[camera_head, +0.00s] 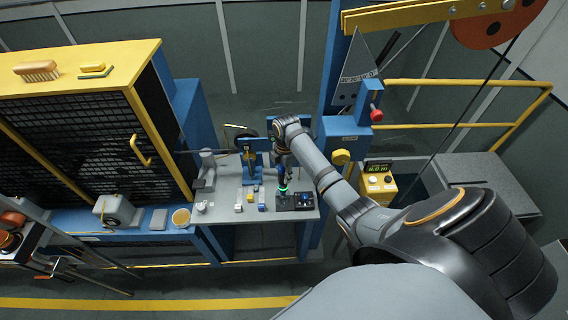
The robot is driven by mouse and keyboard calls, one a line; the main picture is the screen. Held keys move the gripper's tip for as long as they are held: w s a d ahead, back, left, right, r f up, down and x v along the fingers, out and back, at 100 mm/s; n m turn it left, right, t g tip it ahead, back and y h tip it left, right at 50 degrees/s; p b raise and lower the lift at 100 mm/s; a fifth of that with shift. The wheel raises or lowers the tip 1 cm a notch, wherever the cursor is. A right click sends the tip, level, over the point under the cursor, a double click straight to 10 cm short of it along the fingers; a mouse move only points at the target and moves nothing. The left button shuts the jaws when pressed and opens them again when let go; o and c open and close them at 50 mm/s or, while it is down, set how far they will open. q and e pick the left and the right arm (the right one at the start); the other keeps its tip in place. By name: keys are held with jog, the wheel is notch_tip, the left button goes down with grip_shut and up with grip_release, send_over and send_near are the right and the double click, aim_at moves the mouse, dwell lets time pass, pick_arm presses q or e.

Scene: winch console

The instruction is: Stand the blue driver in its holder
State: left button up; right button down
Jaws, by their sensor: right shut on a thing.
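My right gripper (283,174) points down over the right part of the grey worktop (222,209). It is shut on a slim thing, which I take to be the blue driver; it is small and mostly hidden by the gripper. Just below the fingers is a green ring (283,189), above a small black block (284,203) at the worktop's front edge. I take this block to be the holder, but cannot tell whether the driver touches it. My left gripper is not in view.
A black box with blue and white parts (305,201) stands right beside the block. A blue stand with a wheel (250,158) rises behind. A blue post (345,128) and a yellow control box (378,184) are to the right.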

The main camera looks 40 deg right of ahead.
jog(key=shift+f+b, duration=0.3)
jog(key=shift+f, duration=0.5)
jog(key=shift+p, duration=0.4)
jog(key=shift+f, duration=0.2)
jog(key=shift+f+b, duration=0.5)
jog(key=shift+f, duration=0.3)
jog(key=shift+f, duration=0.65)
